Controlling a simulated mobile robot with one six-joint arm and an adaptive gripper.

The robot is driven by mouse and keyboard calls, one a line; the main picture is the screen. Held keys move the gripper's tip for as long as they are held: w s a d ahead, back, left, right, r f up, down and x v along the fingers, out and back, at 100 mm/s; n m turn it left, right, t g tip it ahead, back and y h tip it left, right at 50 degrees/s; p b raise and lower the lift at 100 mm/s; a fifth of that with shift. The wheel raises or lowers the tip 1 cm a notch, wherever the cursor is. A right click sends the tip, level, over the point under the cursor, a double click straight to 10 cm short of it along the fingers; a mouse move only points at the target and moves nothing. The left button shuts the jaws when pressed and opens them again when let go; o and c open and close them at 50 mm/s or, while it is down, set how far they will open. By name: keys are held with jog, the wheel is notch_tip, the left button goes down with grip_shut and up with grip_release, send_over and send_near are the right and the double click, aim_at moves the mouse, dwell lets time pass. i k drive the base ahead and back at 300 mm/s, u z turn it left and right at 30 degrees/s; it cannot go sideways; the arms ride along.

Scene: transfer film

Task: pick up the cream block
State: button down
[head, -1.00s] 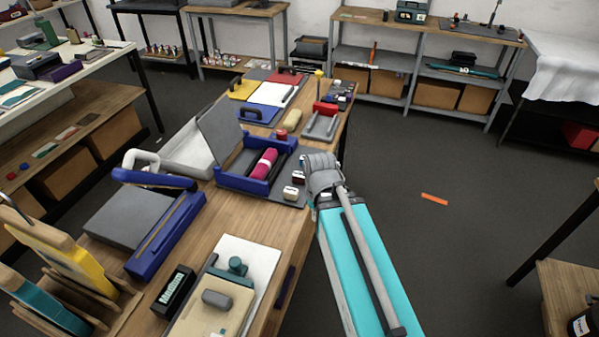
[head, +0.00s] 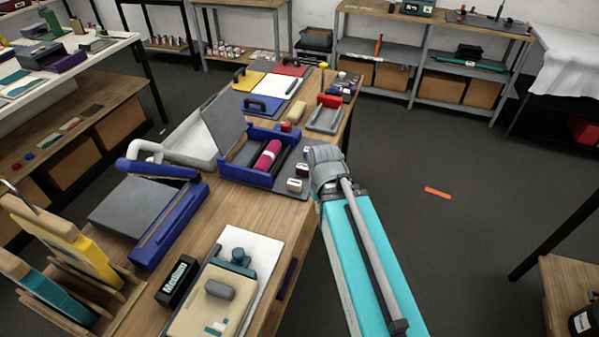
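The cream block (head: 297,112) lies on the long wooden table, in its far half near the right side. It is a small rounded pale-yellow piece, behind the blue open box and left of a grey tray with a red item. My arm reaches in from the lower right, with its grey joint beside the table's right edge, nearer to me than the block. My gripper does not show; it is hidden or outside the view.
The open blue box (head: 232,171) holds a magenta roller (head: 267,155). A white tray (head: 192,149) lies left of it. A blue-framed grey press (head: 136,210) and a cream board (head: 197,316) are nearer. Floor right of the table is mostly clear.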

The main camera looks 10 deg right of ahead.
aim_at(294, 185)
jog(key=u, duration=0.4)
jog(key=k, duration=0.85)
jog(key=z, duration=0.2)
jog(key=i, duration=0.5)
